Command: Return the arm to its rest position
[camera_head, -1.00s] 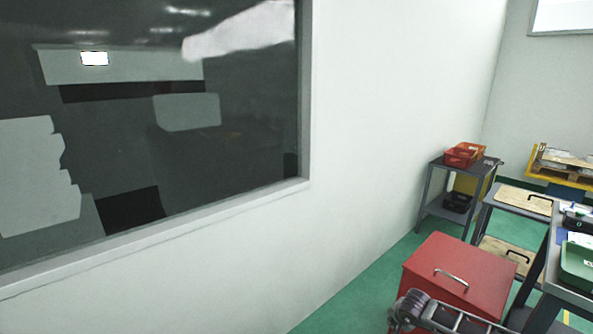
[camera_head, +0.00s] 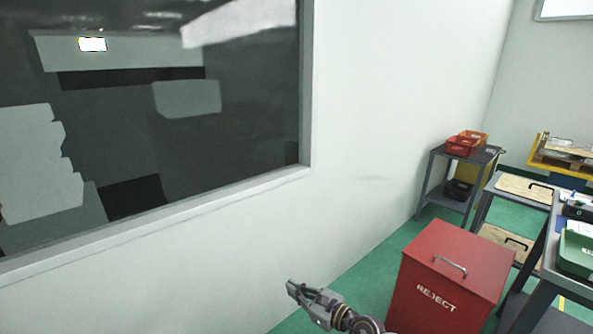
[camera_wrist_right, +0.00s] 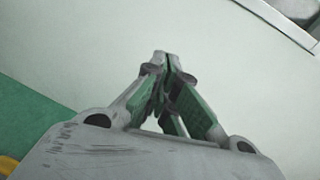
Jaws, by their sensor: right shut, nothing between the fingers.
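My right gripper (camera_head: 300,293) shows at the bottom middle of the head view, in front of the white wall and left of the red reject bin. It is shut with nothing in it. In the right wrist view its fingers (camera_wrist_right: 163,60) come together at the tips, with pale wall behind them. My right arm comes up from the bottom edge of the head view; most of it is out of the picture. My left gripper is not in view.
The red bin (camera_head: 428,262) marked REJECT, with a handle on its lid, stands right of the gripper. A grey shelf (camera_head: 457,206) carries red crates (camera_head: 463,146). A workbench with a green tray (camera_head: 578,252) is at the right. A large window (camera_head: 150,110) fills the left wall.

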